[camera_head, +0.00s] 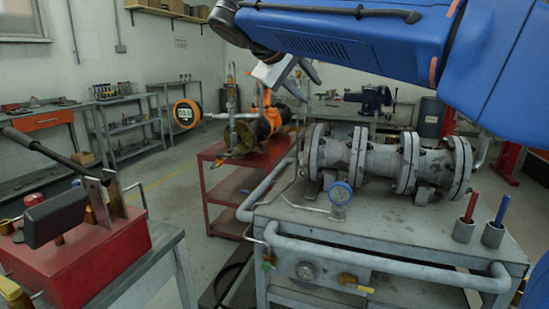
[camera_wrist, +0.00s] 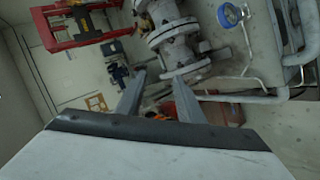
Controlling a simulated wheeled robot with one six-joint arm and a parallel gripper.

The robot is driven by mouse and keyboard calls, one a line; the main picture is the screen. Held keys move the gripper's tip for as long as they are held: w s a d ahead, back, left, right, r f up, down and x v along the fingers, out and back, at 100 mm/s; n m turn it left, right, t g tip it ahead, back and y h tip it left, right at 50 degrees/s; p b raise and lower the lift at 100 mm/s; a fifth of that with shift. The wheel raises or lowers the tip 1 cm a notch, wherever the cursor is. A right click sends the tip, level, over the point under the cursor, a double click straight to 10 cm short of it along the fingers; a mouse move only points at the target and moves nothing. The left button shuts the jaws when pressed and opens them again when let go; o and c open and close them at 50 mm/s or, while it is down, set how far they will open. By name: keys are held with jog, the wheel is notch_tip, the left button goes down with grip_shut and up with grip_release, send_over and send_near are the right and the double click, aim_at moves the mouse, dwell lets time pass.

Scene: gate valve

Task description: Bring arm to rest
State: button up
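My gripper (camera_head: 311,90) is raised in the upper middle of the head view, under my blue arm. In the wrist view its two fingers (camera_wrist: 160,76) stand apart with nothing between them, so it is open and empty. The grey flanged valve body (camera_head: 383,157) lies on the grey cart (camera_head: 420,235) at the right. It also shows in the wrist view (camera_wrist: 172,38), beyond the fingertips. My gripper appears apart from it. A blue-rimmed gauge (camera_head: 340,193) stands in front of the valve body.
A red cart (camera_head: 225,185) carries an orange and black device (camera_head: 265,122). A red box (camera_head: 80,255) with a long lever stands on a table at the left front. Red and blue sticks (camera_head: 502,210) stand in holders at the grey cart's right. Floor is clear at the left middle.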

jog(key=s+d+f+m+g+y, duration=0.1)
jog(key=s+d+f+g+y, duration=0.1)
jog(key=s+d+f, duration=0.65)
jog(key=s+d+f+m+g+y, duration=0.15)
jog(key=s+d+f, duration=0.35)
jog(key=d+f, duration=0.5)
jog(key=s+d+f+m+y, duration=0.1)
jog(key=s+f+m+y, duration=0.1)
jog(key=s+f, duration=0.6)
jog(key=s+d+f+m+y, duration=0.1)
jog(key=s+f+y, duration=0.1)
jog(key=s+f, duration=0.7)
notch_tip(320, 180, down, 5)
jog(key=shift+s+d+f+m, duration=0.2)
jog(key=shift+s+d+m, duration=0.1)
jog(key=shift+m, duration=0.05)
jog(key=shift+o, duration=0.3)
jog(key=shift+g, duration=0.25)
jog(key=o, duration=0.6)
jog(key=shift+c, duration=0.7)
